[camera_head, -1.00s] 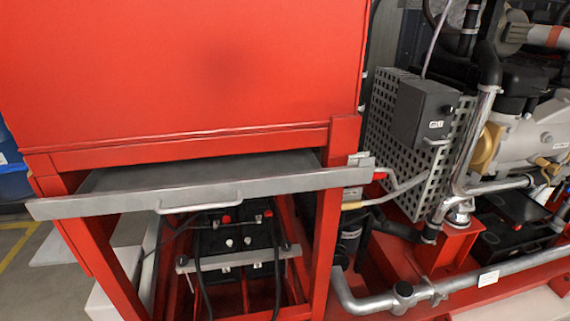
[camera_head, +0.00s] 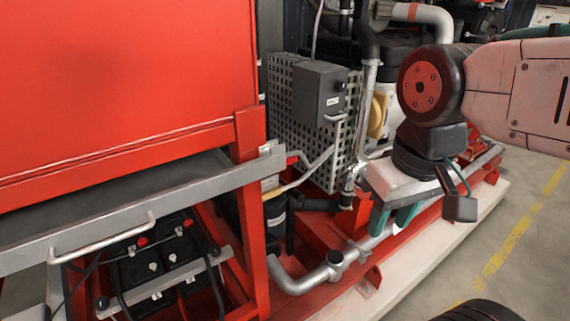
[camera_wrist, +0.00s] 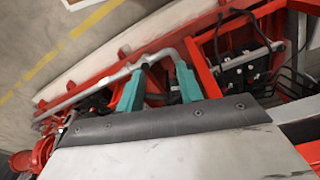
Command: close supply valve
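My gripper (camera_head: 393,220) is at the right of the head view, its two teal fingers pointing down, spread apart with nothing between them. It is above and beside the silver pipe (camera_head: 350,252) along the red base frame. In the wrist view my gripper (camera_wrist: 159,72) is also open, with the pipe running past the fingertips. No part can be surely told as the supply valve.
A large red cabinet (camera_head: 120,70) fills the left, with a grey tray (camera_head: 100,218) and batteries (camera_head: 155,262) below it. A grey control box (camera_head: 318,93) hangs on a perforated guard (camera_head: 283,115).

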